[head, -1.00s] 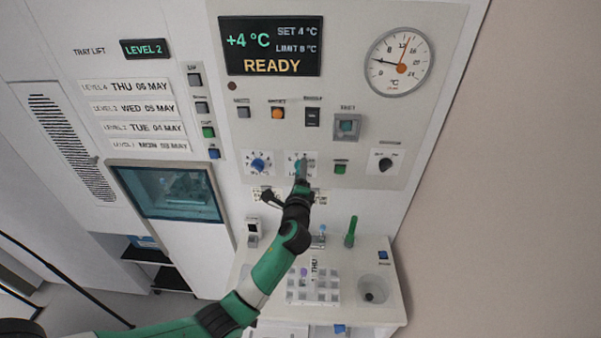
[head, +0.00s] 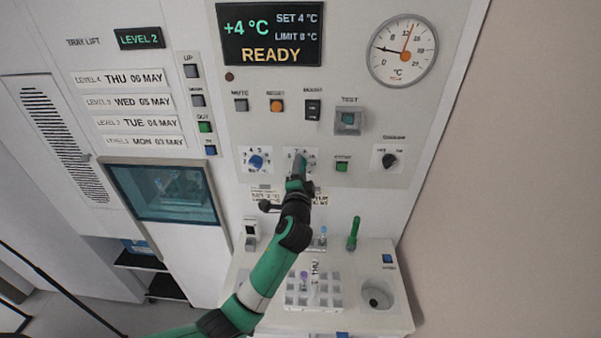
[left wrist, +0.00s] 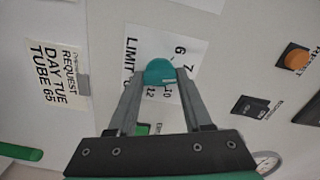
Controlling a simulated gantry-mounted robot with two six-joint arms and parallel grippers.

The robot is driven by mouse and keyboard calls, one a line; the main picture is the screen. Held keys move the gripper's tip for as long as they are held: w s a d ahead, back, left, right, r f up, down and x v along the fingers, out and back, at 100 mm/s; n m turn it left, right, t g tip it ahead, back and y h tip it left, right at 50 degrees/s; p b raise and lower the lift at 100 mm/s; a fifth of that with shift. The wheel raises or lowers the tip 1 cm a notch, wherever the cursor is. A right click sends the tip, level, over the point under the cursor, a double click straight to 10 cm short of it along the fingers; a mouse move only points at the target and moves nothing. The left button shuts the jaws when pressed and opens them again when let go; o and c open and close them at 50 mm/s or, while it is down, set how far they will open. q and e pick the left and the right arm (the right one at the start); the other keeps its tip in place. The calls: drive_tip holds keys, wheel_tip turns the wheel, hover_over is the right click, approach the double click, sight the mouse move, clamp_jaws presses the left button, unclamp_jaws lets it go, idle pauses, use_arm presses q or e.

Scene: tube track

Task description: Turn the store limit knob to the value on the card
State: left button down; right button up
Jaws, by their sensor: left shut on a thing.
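The teal limit knob (left wrist: 160,72) sits on a white dial plate with numbers in the left wrist view. My left gripper (left wrist: 158,82) is shut on it, a finger on each side. In the head view the left gripper (head: 298,172) covers most of the knob. The display (head: 270,33) reads +4 °C, SET 4 °C, LIMIT 8 °C and READY. A card (left wrist: 55,78) in the left wrist view reads REQUEST DAY TUE TUBE 65. A card under the dials is partly hidden by my arm. My right gripper is not in view.
A blue knob (head: 256,161) is left of the limit knob, and a green button (head: 342,166) is to its right. A round gauge (head: 402,51) is at upper right. A shelf below holds a tube rack (head: 313,290) and a green-handled tool (head: 353,233).

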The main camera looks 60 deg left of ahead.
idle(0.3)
use_arm(q)
drive_tip(key=shift+c, duration=1.6)
unclamp_jaws()
drive_tip(key=shift+d, duration=0.15)
drive_tip(key=p+v, duration=0.5)
drive_tip(key=v, duration=0.6)
drive_tip(key=shift+s+p, duration=0.2)
drive_tip(key=shift+p, duration=0.1)
drive_tip(key=shift+d, duration=0.15)
